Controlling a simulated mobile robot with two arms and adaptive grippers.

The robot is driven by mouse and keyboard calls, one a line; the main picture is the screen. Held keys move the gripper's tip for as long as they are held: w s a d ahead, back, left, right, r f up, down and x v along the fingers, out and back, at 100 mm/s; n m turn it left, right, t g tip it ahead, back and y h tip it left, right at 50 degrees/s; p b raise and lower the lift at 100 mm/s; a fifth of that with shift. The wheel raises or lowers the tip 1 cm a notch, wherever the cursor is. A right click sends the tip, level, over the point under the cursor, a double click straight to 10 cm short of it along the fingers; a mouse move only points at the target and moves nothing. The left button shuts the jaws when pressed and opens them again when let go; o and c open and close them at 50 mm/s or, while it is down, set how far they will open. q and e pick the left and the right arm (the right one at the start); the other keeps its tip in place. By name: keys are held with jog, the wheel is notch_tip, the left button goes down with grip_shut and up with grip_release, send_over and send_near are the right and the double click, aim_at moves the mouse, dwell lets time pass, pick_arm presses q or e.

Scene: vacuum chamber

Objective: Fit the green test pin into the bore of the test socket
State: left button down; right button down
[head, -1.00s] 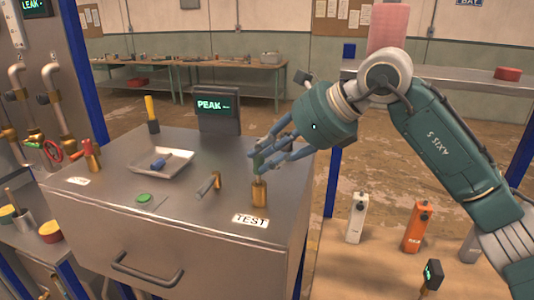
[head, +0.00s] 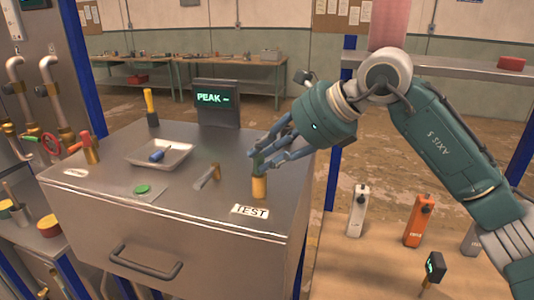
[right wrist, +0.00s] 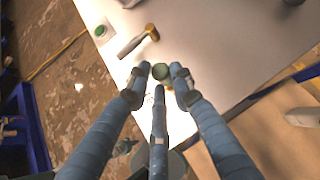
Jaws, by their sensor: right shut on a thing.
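The test socket (head: 259,188) is a brass cylinder standing upright near the right front of the steel bench top, behind the TEST label. My right gripper (head: 262,160) is shut on the green test pin (head: 257,162), directly over the socket. In the right wrist view the pin's round green end (right wrist: 160,71) shows between the fingertips (right wrist: 160,76). The pin's lower end is at the socket's mouth in the head view. I cannot tell whether it is inside the bore. The fingers hide most of the socket in the wrist view. My left gripper is not in view.
A small brass-ended tool (head: 208,177) lies left of the socket. A green button (head: 142,189) sits at the front. A PEAK display (head: 216,104) stands behind.

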jog(key=shift+f, duration=0.3)
jog(key=c, duration=1.4)
grip_release()
jog(key=shift+c, duration=0.2)
jog(key=v, duration=1.2)
